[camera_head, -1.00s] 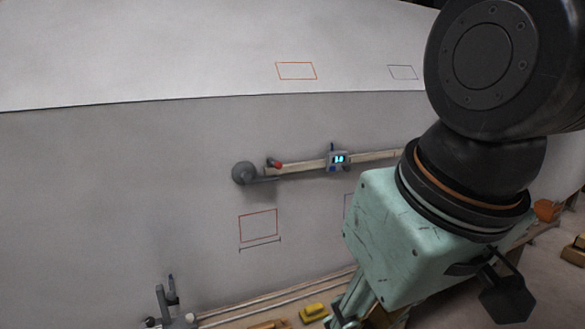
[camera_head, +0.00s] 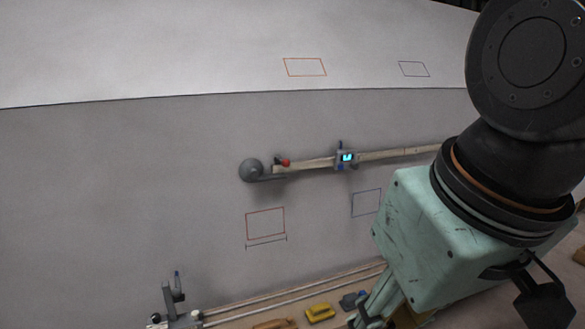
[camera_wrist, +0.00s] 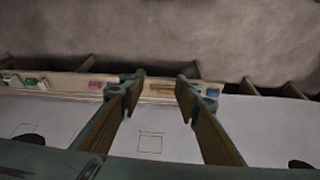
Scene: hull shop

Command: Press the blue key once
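A small gauge with a lit cyan display (camera_head: 346,157) sits on a pale horizontal rail (camera_head: 400,154) on the grey hull wall. A small blue spot (camera_head: 340,167) shows at the lower edge of the gauge; it is too small to tell its shape, but it is the blue key-like part I see there. My gripper (camera_wrist: 158,82) is open and empty in the wrist view, its two fingers well apart. In the head view its teal body is at the lower right, below and right of the gauge and apart from it. The gauge cannot be made out in the wrist view.
A grey round knob (camera_head: 251,170) and a red-tipped part (camera_head: 284,162) are at the rail's left end. A red outline (camera_head: 265,223) and a blue outline (camera_head: 366,203) are on the wall below. A ledge with a yellow item (camera_head: 320,313) runs along the bottom.

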